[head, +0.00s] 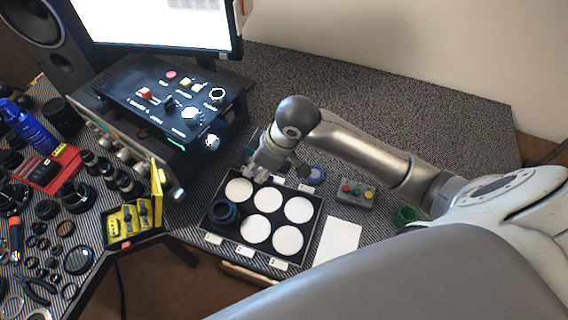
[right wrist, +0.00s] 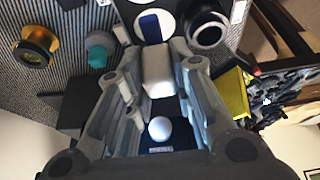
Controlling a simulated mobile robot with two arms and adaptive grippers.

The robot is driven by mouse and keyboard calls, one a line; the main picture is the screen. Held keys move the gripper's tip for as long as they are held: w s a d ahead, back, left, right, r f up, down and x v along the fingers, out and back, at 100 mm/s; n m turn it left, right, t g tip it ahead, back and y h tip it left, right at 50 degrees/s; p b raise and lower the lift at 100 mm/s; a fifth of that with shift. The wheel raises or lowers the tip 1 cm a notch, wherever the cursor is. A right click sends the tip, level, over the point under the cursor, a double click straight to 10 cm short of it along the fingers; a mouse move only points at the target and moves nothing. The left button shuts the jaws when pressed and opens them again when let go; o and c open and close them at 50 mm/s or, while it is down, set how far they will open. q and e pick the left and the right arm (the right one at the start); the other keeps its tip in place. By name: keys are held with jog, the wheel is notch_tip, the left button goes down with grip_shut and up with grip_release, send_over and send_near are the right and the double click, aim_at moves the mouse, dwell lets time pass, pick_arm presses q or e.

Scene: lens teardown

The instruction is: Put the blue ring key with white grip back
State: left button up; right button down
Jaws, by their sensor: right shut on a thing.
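The blue ring key shows in the right wrist view as a flat blue piece (right wrist: 150,26) beyond a white grip (right wrist: 158,72). My right gripper (right wrist: 160,62) is shut on the white grip. In the head view, my right gripper (head: 262,172) is at the far edge of a black tray (head: 208,229) with white round pads, and the key is hardly visible there. In the right wrist view, the blue end lies in front of a white pad; I cannot tell whether it touches the tray. My left gripper is not in view.
A dark lens ring (head: 222,211) sits in the tray's near left pad. A yellow case (head: 133,219) and a black control box (head: 175,100) stand left.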

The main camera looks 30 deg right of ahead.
jog(key=w+d+f, duration=0.2)
jog(key=d+f, duration=0.1)
jog(key=w+d+f+p, duration=0.1)
jog(key=w+d+f, duration=0.2)
jog(key=d, duration=0.1)
jog(key=w+d+f, duration=0.2)
jog(key=d+f, duration=0.1)
jog(key=shift+w+d+p, duration=0.15)
jog(key=shift+w+p, duration=0.25)
jog(key=shift+w+d+f, duration=0.15)
jog(key=shift+d+f, duration=0.1)
jog(key=shift+f, duration=0.1)
notch_tip(320, 180, down, 3)
jog(key=shift+w+d+r+p, duration=0.1)
jog(key=shift+r+p, duration=0.05)
jog(key=shift+p, duration=0.4)
jog(key=shift+f, duration=0.25)
jog(key=shift+f, duration=0.2)
jog(key=shift+f+b, duration=0.35)
jog(key=shift+f, duration=0.15)
jog(key=c, duration=1.3)
grip_release()
